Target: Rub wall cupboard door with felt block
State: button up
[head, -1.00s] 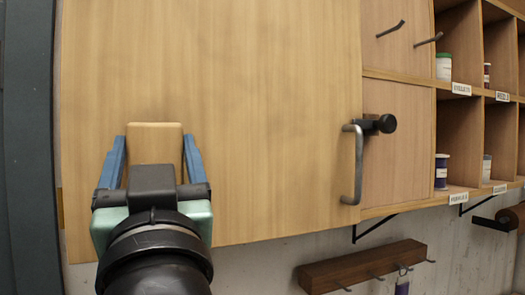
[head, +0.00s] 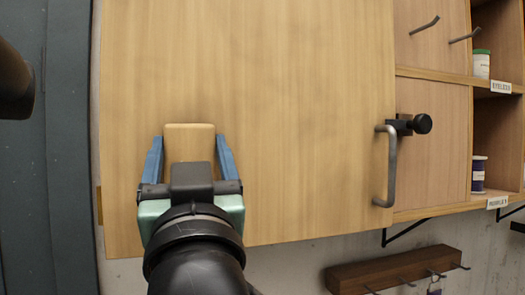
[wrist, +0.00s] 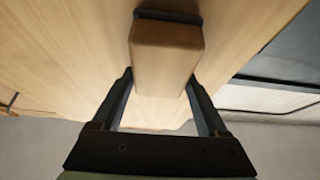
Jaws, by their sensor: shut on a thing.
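The wall cupboard door (head: 290,90) is a broad pale wooden panel with a bent metal handle (head: 387,165) near its right edge. My gripper (head: 190,160) is in front of the door's lower left part, shut on the felt block. The block (head: 189,140) is pale wood between the blue fingers in the head view. The wrist view shows the block (wrist: 167,48) with a dark layer (wrist: 167,17) at its far end, facing the door. That layer seems to be at the door's surface; I cannot tell for sure whether it touches.
A dark latch knob (head: 421,124) sits right of the handle. Pegs (head: 424,26) and open shelves with jars (head: 479,173) are further right. A dark wooden hook rail (head: 395,270) hangs below. A dark grey panel (head: 60,150) stands to the left.

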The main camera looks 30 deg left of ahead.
jog(key=shift+w, duration=0.1)
jog(key=w+d, duration=0.2)
jog(key=w, duration=0.1)
jog(key=shift+d+b, duration=0.25)
jog(key=shift+b, duration=0.15)
jog(key=shift+s+a, duration=1.4)
jog(key=shift+s, duration=0.15)
jog(key=shift+s+d+p, duration=0.15)
jog(key=shift+s+d, duration=0.8)
jog(key=shift+d, duration=0.2)
jog(key=shift+s+d+p, duration=0.15)
jog(key=shift+s+d, duration=0.75)
jog(key=shift+d, duration=0.2)
jog(key=shift+d, duration=0.1)
